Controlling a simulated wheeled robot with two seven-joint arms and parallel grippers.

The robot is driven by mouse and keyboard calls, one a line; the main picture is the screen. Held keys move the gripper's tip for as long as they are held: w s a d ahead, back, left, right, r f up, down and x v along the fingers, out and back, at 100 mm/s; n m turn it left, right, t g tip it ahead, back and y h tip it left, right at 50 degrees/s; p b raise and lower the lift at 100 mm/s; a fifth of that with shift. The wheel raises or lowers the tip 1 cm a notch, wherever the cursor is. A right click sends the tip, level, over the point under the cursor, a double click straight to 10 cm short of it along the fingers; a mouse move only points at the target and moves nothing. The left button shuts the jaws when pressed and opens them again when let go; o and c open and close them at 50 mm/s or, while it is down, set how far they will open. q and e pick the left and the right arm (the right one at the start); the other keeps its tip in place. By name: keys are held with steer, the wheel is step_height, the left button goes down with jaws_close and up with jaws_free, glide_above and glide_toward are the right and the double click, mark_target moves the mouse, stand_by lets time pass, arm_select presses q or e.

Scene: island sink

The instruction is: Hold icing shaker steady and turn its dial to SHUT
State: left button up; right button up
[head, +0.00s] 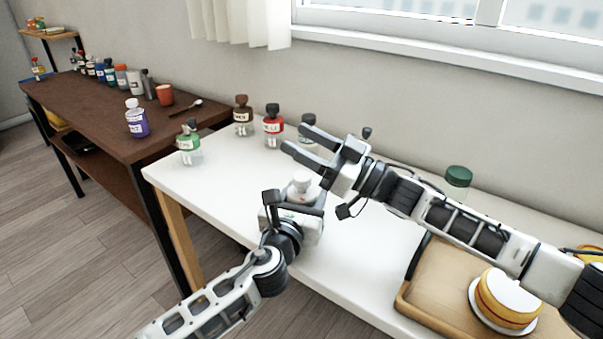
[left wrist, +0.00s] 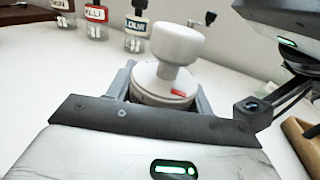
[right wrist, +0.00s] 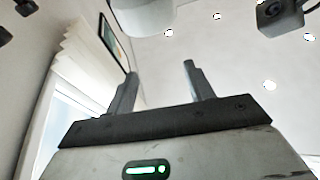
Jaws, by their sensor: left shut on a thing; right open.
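The icing shaker (head: 302,184) is white with a mushroom-shaped top knob, upright at the white table. It also shows in the left wrist view (left wrist: 176,48), with a round plate below the knob bearing a red mark (left wrist: 165,86); its lettering is too small to read. My left gripper (head: 296,202) is shut around the shaker's body, a finger on each side. My right gripper (head: 293,137) is open and empty, above and behind the shaker, pointing up and left. In the right wrist view nothing lies between its fingers (right wrist: 158,85). The shaker's lower body is mostly hidden by my left gripper.
Bottles with green (head: 189,143), brown (head: 242,118), red (head: 273,127) and blue labels (head: 308,131) stand along the table's left and back. A green-lidded jar (head: 458,178) and a wooden tray (head: 425,290) with a cake (head: 507,297) are right. A brown shelf (head: 100,112) stands left.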

mark_target(309, 182)
steer(key=s+d+f+m+t+h, duration=0.1)
steer(key=f+h, duration=0.1)
steer(key=s+d+f+m+t+h, duration=0.1)
steer(key=s+d+f+h, duration=0.1)
steer(key=s+d+f+m+t+h, duration=0.1)
steer(key=s+f+m+h, duration=0.1)
steer(key=shift+s+d+f+h, duration=0.25)
steer(key=shift+d+f+h, duration=0.1)
steer(key=shift+f+h, duration=0.05)
steer(key=x, duration=0.7)
steer(key=shift+w, duration=0.1)
steer(key=c, duration=1)
steer(key=shift+o, duration=0.2)
steer(key=shift+a+r, duration=0.1)
steer(key=shift+a, duration=0.05)
